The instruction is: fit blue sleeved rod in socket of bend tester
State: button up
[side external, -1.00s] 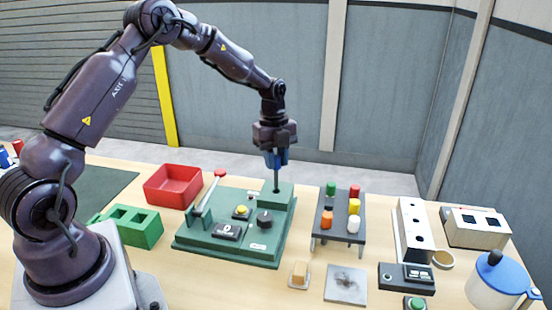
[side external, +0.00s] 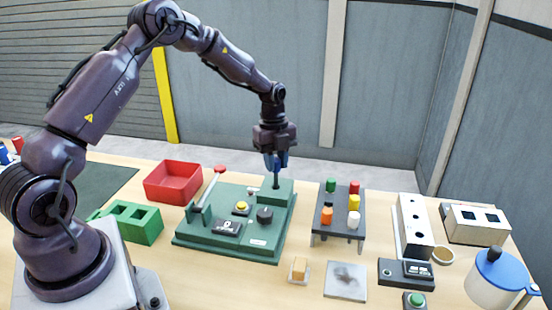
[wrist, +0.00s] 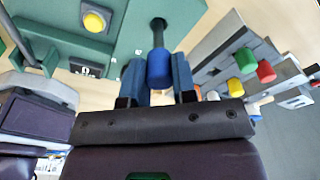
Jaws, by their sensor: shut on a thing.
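My gripper (side external: 276,162) is shut on the blue sleeved rod (side external: 276,181), with the rod pointing straight down. In the wrist view the blue sleeve (wrist: 158,68) sits between the two fingers, and the dark rod runs from it to the green block. The bend tester (side external: 188,241) is a green base with a raised block (side external: 282,196) at its back right. The rod's lower end meets the block's top at the socket; how deep it sits is hard to tell. The tester also carries a red-tipped lever (side external: 211,184), a yellow button (side external: 241,207) and a dark knob (side external: 265,215).
A red bin (side external: 172,182) and a green holed block (side external: 137,222) stand left of the tester. A dark rack (side external: 324,228) with coloured pieces stands close on its right. A grey plate (side external: 346,281) lies in front, and a blue-lidded pot (side external: 497,278) is front right.

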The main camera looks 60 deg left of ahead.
aim_at(276, 189)
jog(key=shift+f, duration=2.1)
jog(key=o, duration=1)
jog(key=shift+r, duration=0.1)
jog(key=r, duration=0.4)
jog(key=a+r, duration=0.1)
jog(key=r, duration=0.7)
jog(key=shift+w+a+r, duration=0.1)
jog(key=shift+a+r, duration=0.15)
jog(key=shift+r, duration=0.1)
